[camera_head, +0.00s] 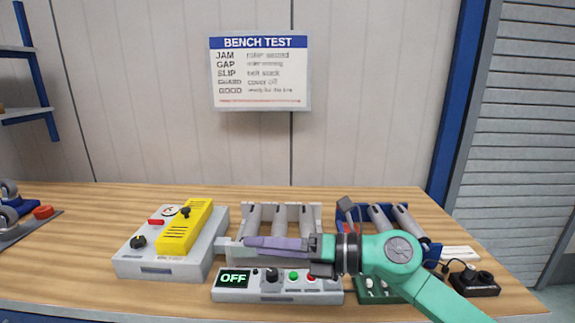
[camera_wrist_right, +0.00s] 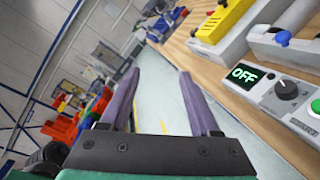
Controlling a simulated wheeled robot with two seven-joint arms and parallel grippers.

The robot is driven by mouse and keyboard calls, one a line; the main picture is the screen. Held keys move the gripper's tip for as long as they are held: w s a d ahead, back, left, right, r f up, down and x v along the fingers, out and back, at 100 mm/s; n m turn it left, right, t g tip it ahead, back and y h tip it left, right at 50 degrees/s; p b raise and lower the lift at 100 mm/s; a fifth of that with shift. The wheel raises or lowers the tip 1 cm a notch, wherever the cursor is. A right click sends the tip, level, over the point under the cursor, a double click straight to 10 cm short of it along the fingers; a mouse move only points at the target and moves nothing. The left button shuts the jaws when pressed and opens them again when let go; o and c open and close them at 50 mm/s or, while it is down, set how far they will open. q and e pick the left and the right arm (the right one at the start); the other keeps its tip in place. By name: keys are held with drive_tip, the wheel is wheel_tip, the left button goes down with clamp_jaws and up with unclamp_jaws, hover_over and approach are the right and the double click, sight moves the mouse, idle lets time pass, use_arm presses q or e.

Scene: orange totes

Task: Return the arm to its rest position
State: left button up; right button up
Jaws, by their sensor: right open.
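My right arm (camera_head: 400,262) is teal and comes in from the lower right of the head view. My right gripper (camera_head: 248,242) points left, with its purple fingers in front of the grey roller unit and above the control box. In the right wrist view my right gripper (camera_wrist_right: 157,88) shows two purple fingers spread apart with nothing between them. Floor shows beyond the fingertips. My left gripper is not in view.
A control box (camera_head: 258,296) reading OFF stands at the bench front. A grey box with a yellow cover (camera_head: 185,226) is to the left. A roller unit (camera_head: 282,206), a blue roller frame (camera_head: 424,235) and a black device (camera_head: 476,288) are nearby. The bench's back strip (camera_head: 130,195) is clear.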

drive_tip(key=w+d+r+m+t+h, duration=0.1)
drive_tip(key=w+d+r+m+t, duration=0.35)
drive_tip(key=m+t, duration=0.9)
drive_tip(key=w+d+f+m+t+h, duration=0.2)
drive_tip(key=d+f+m+h, duration=0.4)
drive_tip(key=m, duration=0.5)
drive_tip(key=s+d+f+m+g+h, duration=0.3)
drive_tip(key=d+f+m+h, duration=0.25)
drive_tip(key=f, duration=0.35)
drive_tip(key=s+d+f+m+g+h, duration=0.2)
drive_tip(key=d+f+m+g+h, duration=0.25)
drive_tip(key=d+f, duration=0.35)
drive_tip(key=s+d+f+m+g+y, duration=0.15)
drive_tip(key=s+f+g, duration=0.25)
drive_tip(key=s+f, duration=0.45)
drive_tip(key=s+d+f+m+g+h, duration=0.1)
drive_tip(key=s+f+m+g, duration=0.35)
drive_tip(key=s, duration=0.65)
wheel_tip(320, 180, down, 24)
drive_tip(key=s+n+g, duration=0.1)
drive_tip(key=n, duration=0.1)
drive_tip(key=s+d+f+g, duration=0.1)
drive_tip(key=s+d+f, duration=0.2)
drive_tip(key=s+f, duration=1.2)
drive_tip(key=shift+s, duration=1.2)
